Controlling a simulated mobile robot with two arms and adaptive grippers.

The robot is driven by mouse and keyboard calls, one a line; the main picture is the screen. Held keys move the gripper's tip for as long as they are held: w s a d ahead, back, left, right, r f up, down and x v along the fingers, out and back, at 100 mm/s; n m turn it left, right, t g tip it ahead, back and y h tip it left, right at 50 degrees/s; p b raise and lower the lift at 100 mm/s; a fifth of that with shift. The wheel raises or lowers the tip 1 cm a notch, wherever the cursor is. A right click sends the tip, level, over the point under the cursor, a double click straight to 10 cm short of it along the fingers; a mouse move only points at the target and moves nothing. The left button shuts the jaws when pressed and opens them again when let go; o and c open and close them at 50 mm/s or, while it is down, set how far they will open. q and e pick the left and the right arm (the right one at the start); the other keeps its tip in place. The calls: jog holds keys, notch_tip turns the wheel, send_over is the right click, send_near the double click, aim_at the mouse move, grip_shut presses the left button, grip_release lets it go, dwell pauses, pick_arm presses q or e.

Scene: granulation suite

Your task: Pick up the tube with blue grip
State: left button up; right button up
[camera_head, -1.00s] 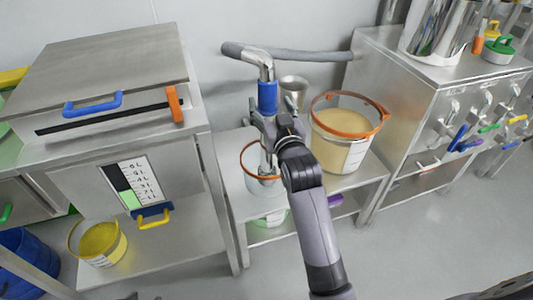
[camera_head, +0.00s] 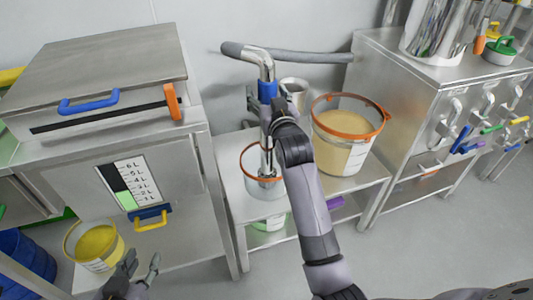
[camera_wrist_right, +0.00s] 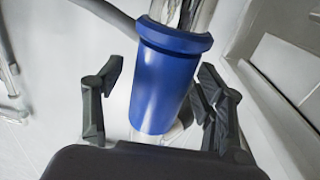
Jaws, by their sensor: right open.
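The metal tube (camera_head: 266,66) has a bent top joined to a grey hose. It stands upright in a bucket with an orange rim (camera_head: 265,203). Its blue grip (camera_head: 265,90) is partly hidden by my right gripper (camera_head: 269,98). In the right wrist view the blue grip (camera_wrist_right: 165,95) lies between the two open fingers of my right gripper (camera_wrist_right: 160,78), with gaps visible on both sides. My left gripper (camera_head: 140,263) is low at the left, open and empty, in front of the lower shelf.
A bucket of beige powder with an orange rim (camera_head: 341,150) stands right of the tube. A metal cup (camera_head: 296,88) is just behind. A steel cabinet (camera_head: 420,110) is at right, a lidded steel box (camera_head: 100,80) at left. A yellow-filled bucket (camera_head: 95,245) sits low left.

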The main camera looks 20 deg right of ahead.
grip_shut()
dwell(0.7)
jog(key=shift+r, duration=0.1)
